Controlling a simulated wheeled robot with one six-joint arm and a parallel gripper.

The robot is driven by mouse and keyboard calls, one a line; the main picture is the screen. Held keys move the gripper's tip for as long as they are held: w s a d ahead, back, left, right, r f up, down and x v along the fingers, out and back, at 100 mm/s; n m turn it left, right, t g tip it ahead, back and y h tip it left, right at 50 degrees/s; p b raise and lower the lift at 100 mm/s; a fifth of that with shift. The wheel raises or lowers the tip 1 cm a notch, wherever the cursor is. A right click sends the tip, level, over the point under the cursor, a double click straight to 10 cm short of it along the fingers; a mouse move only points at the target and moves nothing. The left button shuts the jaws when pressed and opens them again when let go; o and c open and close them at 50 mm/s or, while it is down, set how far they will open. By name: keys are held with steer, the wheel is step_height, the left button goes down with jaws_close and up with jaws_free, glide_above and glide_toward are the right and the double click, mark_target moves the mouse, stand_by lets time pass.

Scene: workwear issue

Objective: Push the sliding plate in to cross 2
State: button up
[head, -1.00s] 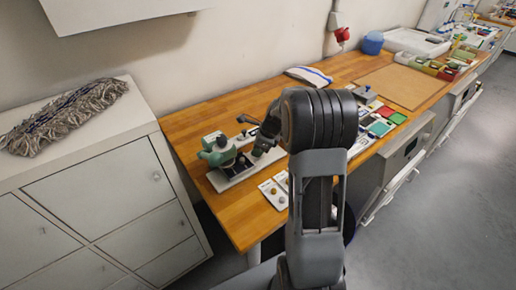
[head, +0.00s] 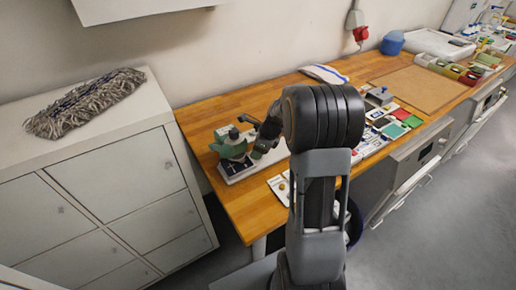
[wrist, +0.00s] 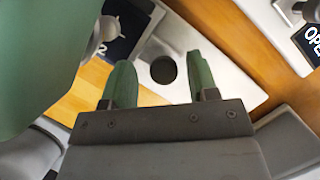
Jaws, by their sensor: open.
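The green press-like machine (head: 234,148) stands on a pale base (head: 256,168) near the table's left end. A dark navy plate with white marks (head: 236,167) lies at its foot; in the wrist view the dark plate (wrist: 128,28) shows partly, with a "2" beside a round metal knob (wrist: 109,28). I cannot tell for certain which part slides. My gripper (wrist: 161,82) is open, its two green fingers apart and empty above the pale base with a round dark hole (wrist: 163,69). The machine's green body (wrist: 35,60) fills the left of the wrist view. Contact cannot be told.
A white card (head: 279,187) lies in front of the machine, partly behind my arm. Coloured pads (head: 397,130), a brown board (head: 420,88) and several bins lie to the right. A mop head (head: 84,103) lies on the left cabinet (head: 120,190).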

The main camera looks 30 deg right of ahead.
steer(key=shift+r, duration=0.15)
steer(key=v, duration=1.3)
steer(key=shift+r, duration=0.25)
steer(key=s+a+n+h, duration=0.1)
steer(key=s+a+n, duration=0.6)
steer(key=n, duration=0.6)
steer(key=s+a+f+n+t+h, duration=0.1)
steer(key=s+a+n+h, duration=0.1)
steer(key=s+a+n, duration=0.5)
steer(key=s+n, duration=0.1)
steer(key=n, duration=0.4)
steer(key=shift+s+n+h, duration=0.3)
steer(key=shift+s+n, duration=0.05)
steer(key=shift+n, duration=0.05)
